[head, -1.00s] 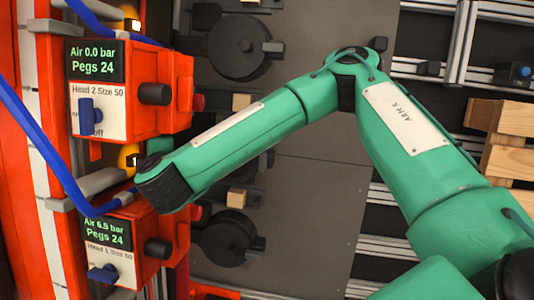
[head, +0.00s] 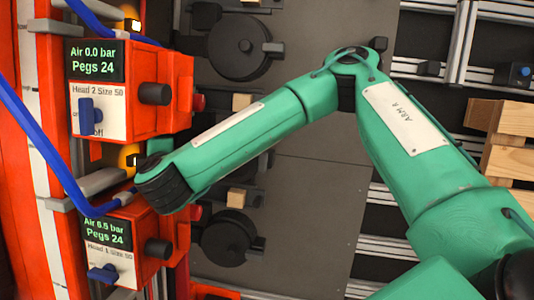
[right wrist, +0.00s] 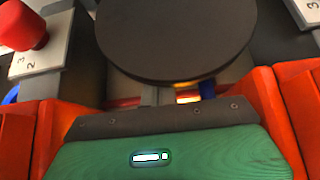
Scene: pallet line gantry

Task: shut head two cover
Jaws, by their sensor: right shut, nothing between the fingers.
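The head two unit (head: 130,90) is an orange-red box at the upper left of the head view. Its screen reads "Air 0.0 bar, Pegs 24" and its blue switch (head: 88,117) is by "off". I cannot make out its cover for certain. My green right arm reaches left, its dark wrist end just below this box and above the head one unit (head: 110,245). In the right wrist view my shut, empty right gripper (right wrist: 150,98) is mostly hidden by a black disc (right wrist: 175,35). I cannot tell whether they touch. My left gripper is out of view.
Head one's screen reads "Air 6.5 bar". Blue hoses (head: 35,135) run along the left. Round black fixtures (head: 240,45) stand on the grey plate (head: 310,210). A wooden stack (head: 510,150) is at the right. A red knob (right wrist: 25,25) shows in the right wrist view.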

